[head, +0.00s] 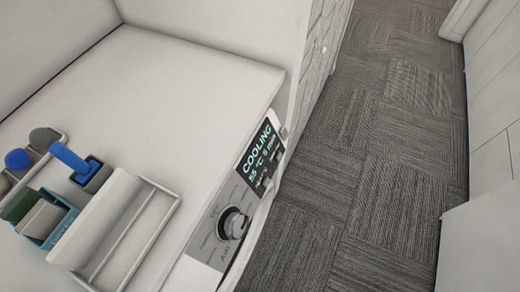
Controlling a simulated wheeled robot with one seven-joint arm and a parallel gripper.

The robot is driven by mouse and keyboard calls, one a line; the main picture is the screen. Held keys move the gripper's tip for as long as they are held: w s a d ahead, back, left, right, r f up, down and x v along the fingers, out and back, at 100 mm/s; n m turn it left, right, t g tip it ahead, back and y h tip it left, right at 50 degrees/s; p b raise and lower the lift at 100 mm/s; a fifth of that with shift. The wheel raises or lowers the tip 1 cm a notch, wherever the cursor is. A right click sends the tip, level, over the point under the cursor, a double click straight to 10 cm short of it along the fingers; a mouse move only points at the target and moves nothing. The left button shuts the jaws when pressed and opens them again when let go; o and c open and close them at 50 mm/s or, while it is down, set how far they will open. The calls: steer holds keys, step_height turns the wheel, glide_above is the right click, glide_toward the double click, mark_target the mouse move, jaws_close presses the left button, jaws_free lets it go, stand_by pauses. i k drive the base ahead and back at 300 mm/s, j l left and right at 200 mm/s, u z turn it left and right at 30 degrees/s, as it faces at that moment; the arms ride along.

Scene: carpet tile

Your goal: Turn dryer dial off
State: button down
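The dryer (185,80) is a white appliance filling the left half of the head view, with its flat top showing. Its control panel (207,245) runs along the front edge. The round dial (233,224) is dark with a silver ring and sits on the panel near the bottom middle. Printed labels surround the dial, too small to read fully. A display (259,157) beside the dial reads "COOLING" with smaller text below it. My gripper is not in view, and nothing touches the dial.
On the dryer top stand a white open tray or rack (125,232), a teal and green container (42,218), a blue-handled item (75,163) and several small knobbed items. Grey carpet floor (370,150) to the right is clear. White cabinets (492,85) line the right edge.

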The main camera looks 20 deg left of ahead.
mark_target(235, 225)
steer(key=k+l+u, duration=0.15)
steer(key=u, duration=0.3)
steer(key=k+u, duration=0.3)
steer(key=u, duration=0.2)
